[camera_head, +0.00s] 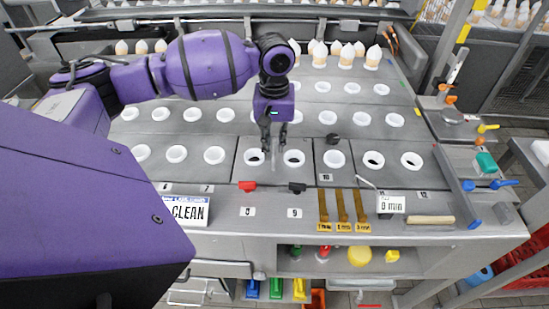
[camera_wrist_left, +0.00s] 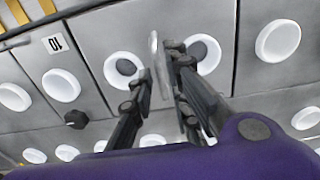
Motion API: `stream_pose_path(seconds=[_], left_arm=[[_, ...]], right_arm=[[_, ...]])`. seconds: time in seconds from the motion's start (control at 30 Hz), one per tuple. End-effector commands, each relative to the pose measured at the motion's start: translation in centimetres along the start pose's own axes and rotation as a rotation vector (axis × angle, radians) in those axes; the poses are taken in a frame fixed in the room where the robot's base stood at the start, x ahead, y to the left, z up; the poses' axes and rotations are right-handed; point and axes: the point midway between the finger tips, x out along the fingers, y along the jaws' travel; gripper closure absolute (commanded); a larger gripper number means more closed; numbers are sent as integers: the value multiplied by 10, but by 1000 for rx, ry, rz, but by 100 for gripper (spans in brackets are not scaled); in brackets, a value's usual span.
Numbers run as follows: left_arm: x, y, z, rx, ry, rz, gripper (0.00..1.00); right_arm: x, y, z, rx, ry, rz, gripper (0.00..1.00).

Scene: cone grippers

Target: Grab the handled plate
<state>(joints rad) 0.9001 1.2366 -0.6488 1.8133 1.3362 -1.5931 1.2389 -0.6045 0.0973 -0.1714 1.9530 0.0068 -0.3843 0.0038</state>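The handled plate is a grey panel (camera_head: 273,174) in the front row with two white-ringed holes, and a thin upright grey handle (camera_head: 273,158) rises between the rings. In the left wrist view the handle (camera_wrist_left: 155,50) is a narrow pale strip standing on the panel. My left gripper (camera_head: 274,148) points down over the panel. Its fingertips (camera_wrist_left: 160,72) are spread on either side of the handle, with a gap showing. The fingers partly hide the handle's lower end, and I cannot tell whether either touches it. My right gripper is not in view.
Similar white-ringed holes fill the grey deck around the panel. A black knob (camera_head: 332,139) is to the right. White cones (camera_head: 346,56) stand at the back. Brass tags (camera_head: 341,206) hang in front.

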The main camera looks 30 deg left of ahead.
Motion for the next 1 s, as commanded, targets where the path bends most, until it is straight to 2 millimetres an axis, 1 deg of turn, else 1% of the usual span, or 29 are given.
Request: stream_pose_path(seconds=[0.03, 0.1, 0.2, 0.37, 0.5, 0.83, 1.0], left_arm=[[10, -1, 0, -1, -2, -1, 84], [19, 0, 0, -1, 0, -1, 84], [25, 0, -1, 0, 1, 0, 84], [24, 0, -1, 1, 2, 1, 84], [24, 0, -1, 1, 2, 1, 100], [24, 0, -1, 1, 2, 1, 100], [22, 1, -2, 1, 5, 3, 100]], right_arm=[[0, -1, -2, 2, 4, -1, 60], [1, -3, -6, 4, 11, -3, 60], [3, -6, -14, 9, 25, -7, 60], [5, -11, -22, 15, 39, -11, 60], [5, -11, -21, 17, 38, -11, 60], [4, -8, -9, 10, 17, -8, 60], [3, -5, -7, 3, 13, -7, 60]])
